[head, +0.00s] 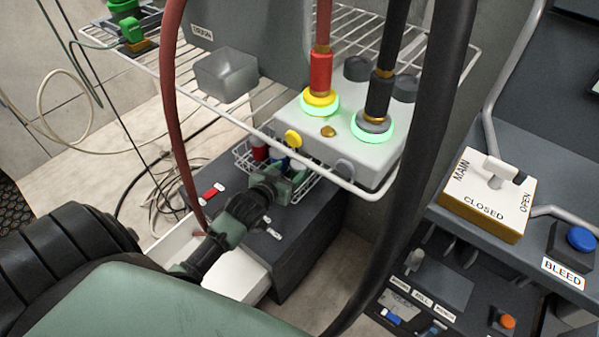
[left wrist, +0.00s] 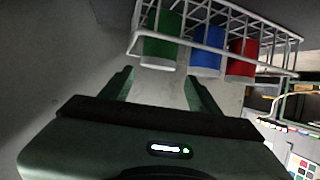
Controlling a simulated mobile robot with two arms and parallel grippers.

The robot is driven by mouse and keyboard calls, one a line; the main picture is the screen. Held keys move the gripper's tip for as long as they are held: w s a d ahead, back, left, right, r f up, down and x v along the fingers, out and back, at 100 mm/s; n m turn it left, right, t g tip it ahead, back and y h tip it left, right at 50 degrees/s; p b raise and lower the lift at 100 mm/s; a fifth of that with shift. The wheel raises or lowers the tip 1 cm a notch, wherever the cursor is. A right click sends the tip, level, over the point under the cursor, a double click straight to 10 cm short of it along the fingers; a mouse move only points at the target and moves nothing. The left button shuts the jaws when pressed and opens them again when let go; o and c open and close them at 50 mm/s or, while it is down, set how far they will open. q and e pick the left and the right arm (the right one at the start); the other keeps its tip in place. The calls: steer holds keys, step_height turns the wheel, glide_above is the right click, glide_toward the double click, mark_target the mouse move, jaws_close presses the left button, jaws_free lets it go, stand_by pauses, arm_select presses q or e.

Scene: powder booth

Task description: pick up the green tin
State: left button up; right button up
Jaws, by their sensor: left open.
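The green tin (left wrist: 160,48) stands in a white wire basket (left wrist: 255,31) in the left wrist view, at the end of a row with a blue tin (left wrist: 207,50) and a red tin (left wrist: 243,60). My left gripper (left wrist: 161,88) is open, its two fingers pointing toward the green tin, with nothing seen between them. The tin's lower end shows beyond the gap, behind the basket wires. In the head view the left gripper (head: 285,184) is at the basket (head: 242,156) and largely hides the green tin. My right gripper is not in view.
A wire shelf (head: 240,122) with a grey box (head: 350,145), cables and a clear cup (head: 225,77) overhangs the basket. A red hose (head: 172,110) and a thick black hose (head: 432,130) hang close by. The basket sits on a dark cabinet (head: 310,225) with an open white drawer (head: 240,272).

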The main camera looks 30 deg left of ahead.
mark_target(298, 164)
arm_select(q)
steer(key=shift+b+x, duration=0.35)
steer(key=shift+x, duration=0.85)
steer(key=b+x, duration=0.1)
steer(key=x, duration=0.2)
steer(key=shift+w+d+f+b, duration=0.15)
steer(key=shift+w+f+b, duration=0.05)
steer(key=shift+w+b, duration=0.15)
steer(key=shift+w+f, duration=0.15)
steer(key=shift+w, duration=0.35)
jaws_close()
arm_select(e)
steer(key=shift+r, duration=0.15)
